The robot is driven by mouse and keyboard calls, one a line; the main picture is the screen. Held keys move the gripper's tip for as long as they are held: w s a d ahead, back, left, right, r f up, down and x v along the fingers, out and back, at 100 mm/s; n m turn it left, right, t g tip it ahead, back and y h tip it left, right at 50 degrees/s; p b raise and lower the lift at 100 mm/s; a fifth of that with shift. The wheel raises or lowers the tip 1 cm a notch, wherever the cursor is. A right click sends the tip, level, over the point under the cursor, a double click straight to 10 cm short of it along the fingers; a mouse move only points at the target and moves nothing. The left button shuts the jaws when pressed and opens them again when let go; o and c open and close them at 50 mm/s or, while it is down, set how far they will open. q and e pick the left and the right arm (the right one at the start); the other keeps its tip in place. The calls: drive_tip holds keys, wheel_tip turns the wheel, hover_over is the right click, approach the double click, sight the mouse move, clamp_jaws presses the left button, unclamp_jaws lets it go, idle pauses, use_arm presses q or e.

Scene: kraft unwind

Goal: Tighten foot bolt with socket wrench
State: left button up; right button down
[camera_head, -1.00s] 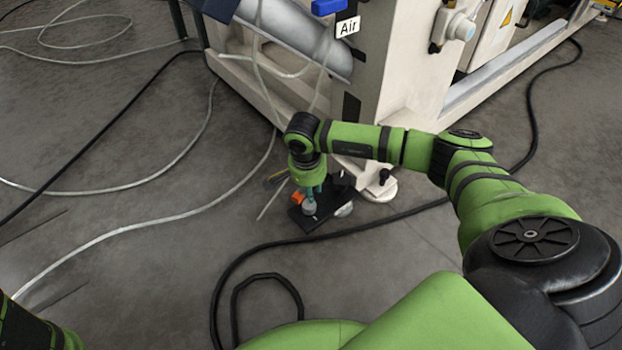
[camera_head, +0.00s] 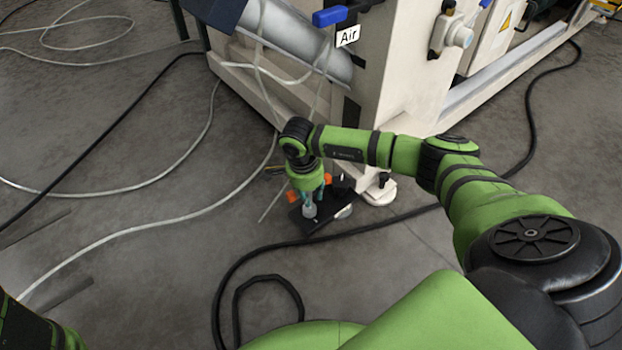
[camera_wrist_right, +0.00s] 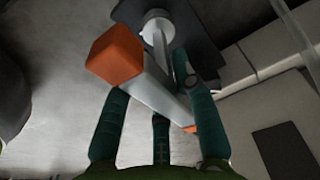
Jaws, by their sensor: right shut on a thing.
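My right gripper (camera_head: 309,198) points down over a dark flat plate (camera_head: 330,225) on the floor, beside the machine's corner. In the right wrist view its teal fingers (camera_wrist_right: 160,120) are shut on a grey metal bar with orange ends, which looks like the socket wrench (camera_wrist_right: 157,90). Its large orange end (camera_wrist_right: 115,54) sticks out at the left. Beyond it, a pale round piece with a slim upright rod, perhaps the foot bolt (camera_wrist_right: 157,25), stands on the dark plate. Whether the wrench sits on the bolt is hidden. My left gripper is out of view.
The cream machine frame (camera_head: 395,85) rises just behind the plate, with a pale round foot (camera_head: 380,191) beside it. A black cable (camera_head: 250,250) curves in front of the plate. Pale hoses (camera_head: 150,222) lie on the floor at left.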

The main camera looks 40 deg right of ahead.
drive_tip(key=shift+m, duration=0.5)
drive_tip(key=shift+r, duration=0.1)
drive_tip(key=shift+r+p, duration=2.2)
drive_tip(key=shift+r, duration=0.3)
